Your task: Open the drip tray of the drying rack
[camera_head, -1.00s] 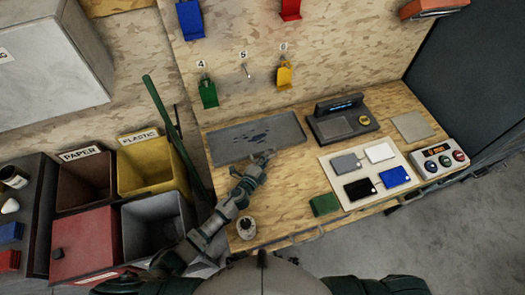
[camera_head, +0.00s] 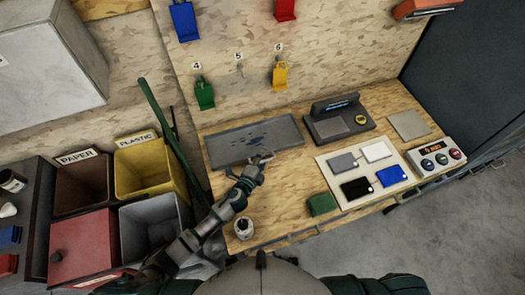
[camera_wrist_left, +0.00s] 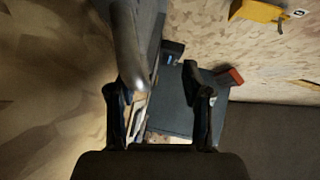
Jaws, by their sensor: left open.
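A flat dark grey tray (camera_head: 226,150) with dark blue marks lies at the left back of the wooden workbench. No clear drying rack shows, and I cannot tell whether this tray is the drip tray. My left gripper (camera_head: 262,158) is at the tray's front edge, right of its middle; contact cannot be told. In the left wrist view the jaws (camera_wrist_left: 158,93) are spread apart and hold nothing. A grey rounded bar-like part (camera_wrist_left: 126,55) runs down close to the left finger there; it may be the tray's edge. My right gripper is not in view.
On the workbench (camera_head: 275,215) are a dark device (camera_head: 338,122), a white board (camera_head: 350,200) with several cards, a button box (camera_head: 436,158), a green block (camera_head: 322,204) and a small pot (camera_head: 244,228). Bins (camera_head: 150,168) and a green pole (camera_head: 165,130) stand left.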

